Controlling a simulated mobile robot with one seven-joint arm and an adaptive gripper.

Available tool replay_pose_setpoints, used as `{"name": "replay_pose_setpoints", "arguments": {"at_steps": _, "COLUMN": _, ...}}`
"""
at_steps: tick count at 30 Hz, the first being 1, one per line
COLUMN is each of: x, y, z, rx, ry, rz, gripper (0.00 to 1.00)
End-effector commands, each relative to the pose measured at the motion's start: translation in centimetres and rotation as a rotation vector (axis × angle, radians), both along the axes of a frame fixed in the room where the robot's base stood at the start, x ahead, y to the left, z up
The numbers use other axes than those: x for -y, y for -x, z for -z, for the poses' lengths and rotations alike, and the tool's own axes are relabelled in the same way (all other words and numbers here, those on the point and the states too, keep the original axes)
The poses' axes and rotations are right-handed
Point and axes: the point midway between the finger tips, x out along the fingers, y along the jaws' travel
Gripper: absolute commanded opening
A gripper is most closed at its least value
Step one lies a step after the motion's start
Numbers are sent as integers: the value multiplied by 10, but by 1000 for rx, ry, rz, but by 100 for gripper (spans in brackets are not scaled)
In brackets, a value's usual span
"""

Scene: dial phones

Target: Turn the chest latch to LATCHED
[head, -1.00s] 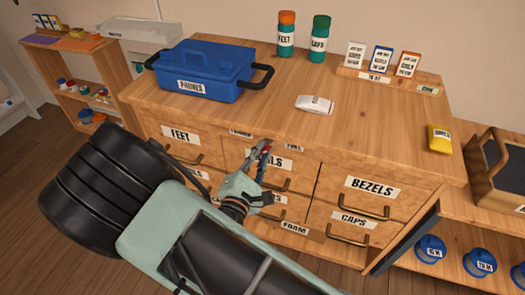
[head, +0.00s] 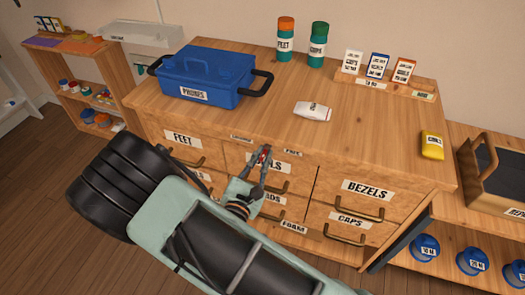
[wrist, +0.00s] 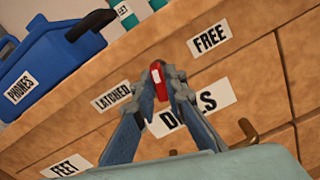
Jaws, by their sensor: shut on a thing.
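The chest latch (wrist: 157,75) is a small red handle with a pale mark, on the upper front of the wooden chest. It stands nearly upright in the wrist view, between the LATCHED label (wrist: 112,97) on its left and the FREE label (wrist: 209,38) on its right. My gripper (wrist: 161,84) is shut on the latch, one finger on each side. In the head view my gripper (head: 264,160) reaches the chest front above the top middle drawer, and the fingers hide part of the latch. The latch's base is hidden.
Drawers with brass handles surround the gripper, including the BEZELS drawer (head: 367,190) at right. A blue PHONES box (head: 207,75) stands on the chest top (head: 260,120). A white packet (head: 313,112) and yellow packet (head: 432,145) lie there too. Space before the chest front is open.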

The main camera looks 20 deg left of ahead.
Motion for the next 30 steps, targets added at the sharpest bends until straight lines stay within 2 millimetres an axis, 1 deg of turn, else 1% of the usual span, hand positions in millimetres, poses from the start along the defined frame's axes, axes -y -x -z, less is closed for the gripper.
{"name": "replay_pose_setpoints", "arguments": {"at_steps": 1, "x": 0, "y": 0, "z": -3, "rx": -5, "ry": 47, "rz": 0, "gripper": 0}}
{"name": "replay_pose_setpoints", "arguments": {"at_steps": 18, "x": 1, "y": 1, "z": -2, "rx": -47, "ry": 587, "rz": -1, "gripper": 0}}
{"name": "replay_pose_setpoints", "arguments": {"at_steps": 30, "x": 2, "y": 1, "z": -1, "rx": -73, "ry": 918, "rz": -1, "gripper": 0}}
